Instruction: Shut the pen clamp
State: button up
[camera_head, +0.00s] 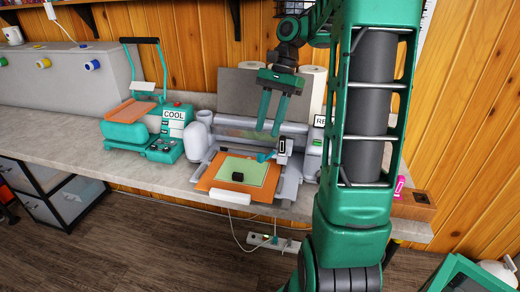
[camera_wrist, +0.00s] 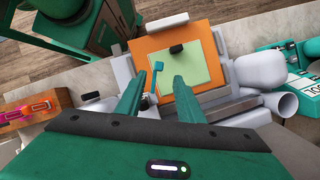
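The cutting machine (camera_head: 235,135) stands on the bench with an orange mat (camera_head: 208,184) and a pale green sheet (camera_head: 256,170) on it. The pen clamp is a small teal lever (camera_head: 265,157) beside a dark-and-white pen carriage (camera_head: 282,147). The lever sticks out over the sheet, so the clamp looks open. In the wrist view the lever (camera_wrist: 157,67) shows between my fingertips. My gripper (camera_head: 270,132) is open and empty, above the machine near the carriage, with its fingers pointing down. It also shows in the wrist view (camera_wrist: 158,76). I cannot see any contact with the lever.
A small black block (camera_head: 238,177) sits on the sheet. A teal heat press (camera_head: 150,125) stands to the left. White rolls (camera_head: 311,85) stand behind the machine. A wooden holder with pink items (camera_head: 412,198) is at the right. A power strip (camera_head: 268,244) lies below the bench.

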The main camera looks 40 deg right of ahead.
aim_at(261, 154)
jog(key=x, duration=0.8)
